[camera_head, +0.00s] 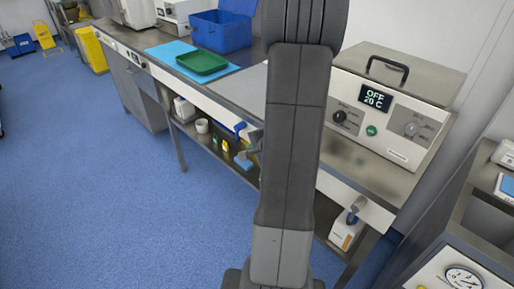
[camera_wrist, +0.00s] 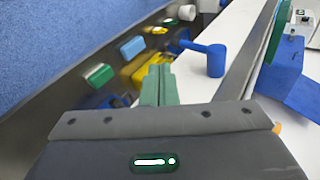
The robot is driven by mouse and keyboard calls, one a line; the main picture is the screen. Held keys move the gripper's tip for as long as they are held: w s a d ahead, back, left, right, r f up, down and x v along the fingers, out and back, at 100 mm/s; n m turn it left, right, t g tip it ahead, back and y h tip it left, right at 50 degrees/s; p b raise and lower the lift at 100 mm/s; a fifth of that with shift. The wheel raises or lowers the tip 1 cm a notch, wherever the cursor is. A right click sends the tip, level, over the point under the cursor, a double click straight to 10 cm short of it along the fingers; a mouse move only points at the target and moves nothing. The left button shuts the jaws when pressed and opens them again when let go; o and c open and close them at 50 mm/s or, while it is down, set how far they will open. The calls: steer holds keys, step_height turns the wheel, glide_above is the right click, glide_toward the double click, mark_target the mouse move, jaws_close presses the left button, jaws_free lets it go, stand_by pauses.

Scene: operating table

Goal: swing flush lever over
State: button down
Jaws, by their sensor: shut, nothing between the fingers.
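The blue flush lever (camera_wrist: 215,60) shows in the wrist view, right of centre. It has a thick rounded end and a thin arm reaching left, and it stands against the white front panel (camera_wrist: 232,34). My gripper (camera_wrist: 159,72) has its green fingers shut and empty, to the left of the lever with a gap in the picture. I cannot tell if the thin arm's tip is close to the fingers in depth. In the head view a small blue piece (camera_head: 240,127), likely the lever, shows on the bench front beside my arm, which hides most of my gripper.
Under the bench a shelf holds several bottles and boxes, including a yellow one (camera_wrist: 140,72). A blue bin (camera_head: 222,32) and a green tray (camera_head: 202,62) sit on top. A steel bath (camera_head: 392,105) stands right. The blue floor (camera_head: 90,190) at left is clear.

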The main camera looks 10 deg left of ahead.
mark_target(238, 141)
steer(key=w+a+p, duration=0.1)
steer(key=w+a, duration=0.1)
steer(key=w+a+f, duration=0.1)
steer(key=w, duration=0.1)
steer(key=shift+w+a+f+p, duration=0.15)
steer(key=shift+a+f+p, duration=0.05)
steer(key=shift+a+p, duration=0.2)
steer(key=shift+w+a, duration=0.25)
steer(key=shift+w, duration=0.1)
steer(key=shift+w+f+b, duration=0.15)
steer(key=shift+f+b, duration=0.15)
steer(key=shift+b, duration=0.45)
